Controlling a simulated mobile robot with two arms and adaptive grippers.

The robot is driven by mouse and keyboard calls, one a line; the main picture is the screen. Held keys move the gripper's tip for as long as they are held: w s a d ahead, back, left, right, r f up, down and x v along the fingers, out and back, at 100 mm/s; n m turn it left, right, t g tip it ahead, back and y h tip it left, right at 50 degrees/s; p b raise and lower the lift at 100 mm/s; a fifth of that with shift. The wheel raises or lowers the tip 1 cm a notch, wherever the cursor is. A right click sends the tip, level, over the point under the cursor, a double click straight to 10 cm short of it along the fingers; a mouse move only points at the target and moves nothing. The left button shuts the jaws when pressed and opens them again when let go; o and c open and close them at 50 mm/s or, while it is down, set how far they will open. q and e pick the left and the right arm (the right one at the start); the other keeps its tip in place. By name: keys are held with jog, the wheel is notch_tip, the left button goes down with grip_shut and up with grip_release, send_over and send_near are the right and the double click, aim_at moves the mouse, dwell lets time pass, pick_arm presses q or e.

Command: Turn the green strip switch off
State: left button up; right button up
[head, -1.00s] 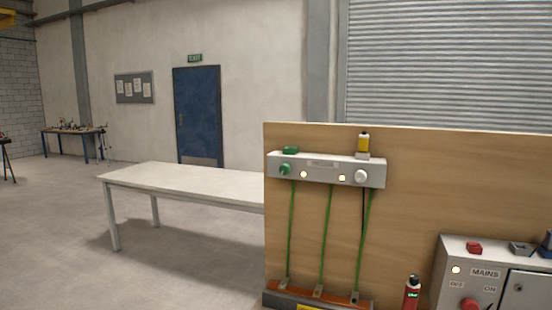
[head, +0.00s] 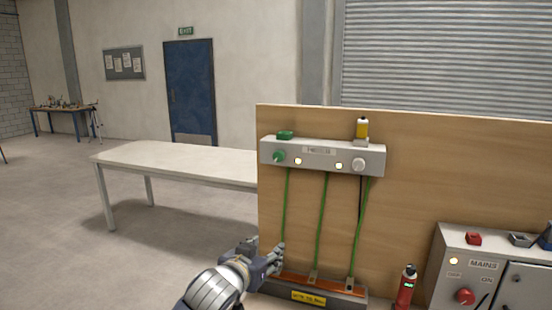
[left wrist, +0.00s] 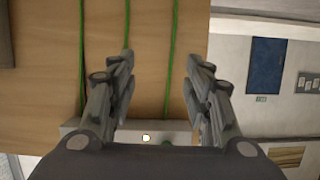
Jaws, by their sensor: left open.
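A grey switch strip (head: 322,159) is fixed high on a wooden board. The green switch (head: 278,156) is a round knob at its left end, with a lit lamp (head: 298,161) beside it. A white knob (head: 358,165) sits at the right end with another lit lamp. My left gripper (head: 278,258) is open and empty, below the strip near the lower end of the left green cord. In the left wrist view, the open fingers (left wrist: 160,75) frame the board, and the strip (left wrist: 70,126) shows turned over at the bottom, partly hidden by the gripper. My right gripper is out of view.
Green cords (head: 322,225) run down to an orange-topped base (head: 318,284). A red bottle (head: 405,288) stands right of it, before the mains box (head: 470,250). A yellow-and-black item (head: 362,129) stands on the strip. A white table (head: 175,160) is at left; the space before the board looks clear.

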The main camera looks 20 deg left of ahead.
aim_at(277, 158)
pick_arm(q)
jog(key=w+a+r+t, duration=0.1)
jog(key=w+r+t, duration=0.1)
jog(key=r, duration=0.7)
jog(key=w+a+r+t, duration=0.1)
jog(key=w+r+t, duration=0.1)
jog(key=r, duration=0.7)
jog(key=shift+n, duration=0.3)
jog(key=w+p, duration=0.2)
jog(key=w, duration=0.2)
jog(key=w+p, duration=0.1)
jog(key=w, duration=0.4)
jog(key=shift+w+d+r+p, duration=0.15)
jog(key=shift+r+p, duration=0.05)
jog(key=shift+p, duration=0.2)
jog(key=shift+w+f, duration=0.1)
jog(key=shift+w, duration=0.9)
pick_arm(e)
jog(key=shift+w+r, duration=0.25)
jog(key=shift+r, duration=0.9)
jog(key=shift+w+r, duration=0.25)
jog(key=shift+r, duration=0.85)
pick_arm(q)
jog(key=c, duration=1.1)
